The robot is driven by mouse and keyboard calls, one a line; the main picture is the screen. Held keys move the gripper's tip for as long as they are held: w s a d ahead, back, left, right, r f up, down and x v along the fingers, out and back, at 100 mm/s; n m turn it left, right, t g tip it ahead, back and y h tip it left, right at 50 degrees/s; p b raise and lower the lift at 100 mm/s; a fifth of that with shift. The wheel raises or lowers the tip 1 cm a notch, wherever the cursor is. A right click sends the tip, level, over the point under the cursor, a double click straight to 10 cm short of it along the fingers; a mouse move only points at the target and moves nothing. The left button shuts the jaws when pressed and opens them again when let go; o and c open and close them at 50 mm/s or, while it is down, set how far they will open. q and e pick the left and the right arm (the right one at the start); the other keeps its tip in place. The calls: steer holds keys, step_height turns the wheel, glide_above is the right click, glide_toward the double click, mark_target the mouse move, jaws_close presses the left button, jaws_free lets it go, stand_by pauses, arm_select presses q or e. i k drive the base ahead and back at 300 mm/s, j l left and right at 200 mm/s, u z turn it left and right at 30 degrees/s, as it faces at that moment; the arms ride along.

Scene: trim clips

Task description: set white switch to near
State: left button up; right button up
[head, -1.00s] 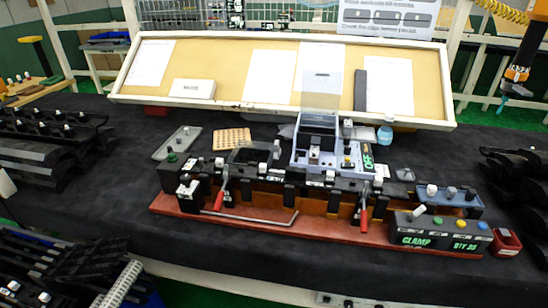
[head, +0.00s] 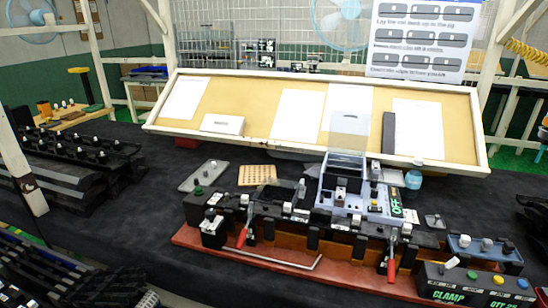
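A white switch lever (head: 452,262) sticks up at a tilt from the top left of the black control box (head: 485,293) marked CLAMP, at the lower right of the head view. Green, yellow and blue buttons (head: 498,279) sit on the same box top, to the right of the lever. The lever is small here, and I cannot tell for sure which setting it is in. Neither of my grippers shows in the head view.
A clip fixture on a red-brown base (head: 340,284) with red-handled clamps (head: 391,271) stands left of the box. A blue tray with knobs (head: 480,246) is just behind the box. A sloped board (head: 262,97) stands at the back. Black cloth (head: 150,240) is bare at front left.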

mark_target(454, 261)
steer(key=z, duration=1.4)
